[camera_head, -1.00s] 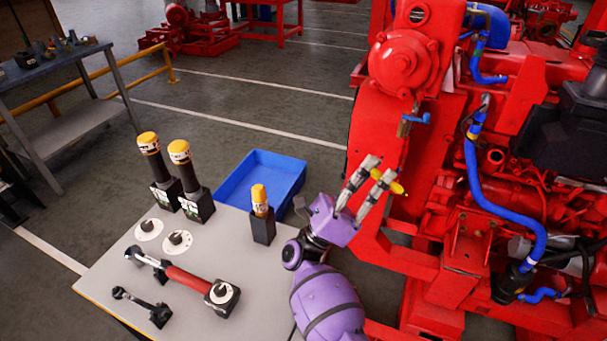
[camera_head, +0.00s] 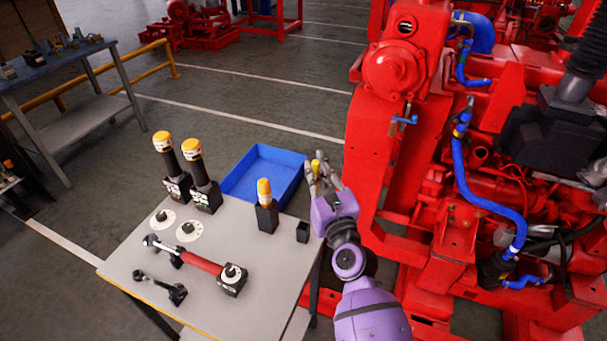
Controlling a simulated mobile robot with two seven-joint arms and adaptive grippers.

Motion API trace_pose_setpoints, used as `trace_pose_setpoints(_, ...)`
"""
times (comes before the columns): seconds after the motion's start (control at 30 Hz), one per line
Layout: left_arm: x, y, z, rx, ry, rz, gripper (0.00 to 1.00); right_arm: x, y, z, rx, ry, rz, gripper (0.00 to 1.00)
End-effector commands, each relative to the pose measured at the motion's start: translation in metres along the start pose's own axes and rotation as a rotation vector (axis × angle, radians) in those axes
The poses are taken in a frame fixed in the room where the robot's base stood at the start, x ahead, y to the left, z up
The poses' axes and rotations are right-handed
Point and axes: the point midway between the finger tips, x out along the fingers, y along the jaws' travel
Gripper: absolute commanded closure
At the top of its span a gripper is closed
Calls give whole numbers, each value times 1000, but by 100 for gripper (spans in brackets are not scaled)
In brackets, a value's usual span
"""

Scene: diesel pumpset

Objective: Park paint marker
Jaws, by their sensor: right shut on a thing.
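My right gripper (camera_head: 322,178) is up beyond the right edge of the grey table (camera_head: 245,296), its fingers pointing away from me. It is shut on the yellow paint marker (camera_head: 316,164), which is mostly hidden behind the fingers. A small empty-looking black holder (camera_head: 303,232) stands on the table's right edge, below and left of the gripper. A larger black holder (camera_head: 267,217) with a yellow-topped item (camera_head: 264,189) in it stands to its left. My left gripper is not in view.
Two yellow-capped black tools (camera_head: 200,175) stand in holders at the table's back left. A red-handled wrench (camera_head: 198,262) and a smaller tool (camera_head: 160,287) lie in front. A blue bin (camera_head: 262,172) is behind the table. The red pumpset (camera_head: 395,150) rises close on the right.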

Motion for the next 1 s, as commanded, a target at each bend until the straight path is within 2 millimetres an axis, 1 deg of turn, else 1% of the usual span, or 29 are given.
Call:
trace_pose_setpoints(0.03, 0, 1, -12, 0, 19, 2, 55, 0, 6, 10, 5, 15, 44, 100)
trace_pose_setpoints(0.1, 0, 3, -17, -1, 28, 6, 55, -2, 16, 10, 19, 48, 95, 100)
trace_pose_setpoints(0.2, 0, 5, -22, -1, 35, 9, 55, -5, 26, 8, 32, 84, 144, 100)
trace_pose_setpoints(0.33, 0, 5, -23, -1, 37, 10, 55, -7, 32, 5, 42, 105, 166, 100)
trace_pose_setpoints(0.53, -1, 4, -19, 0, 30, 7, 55, -8, 32, 2, 43, 108, 166, 100)
trace_pose_setpoints(0.73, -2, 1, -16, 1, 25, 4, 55, -10, 32, 4, 45, 112, 167, 100)
trace_pose_setpoints(1.0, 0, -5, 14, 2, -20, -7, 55, -14, 33, -30, 47, 122, 168, 100)
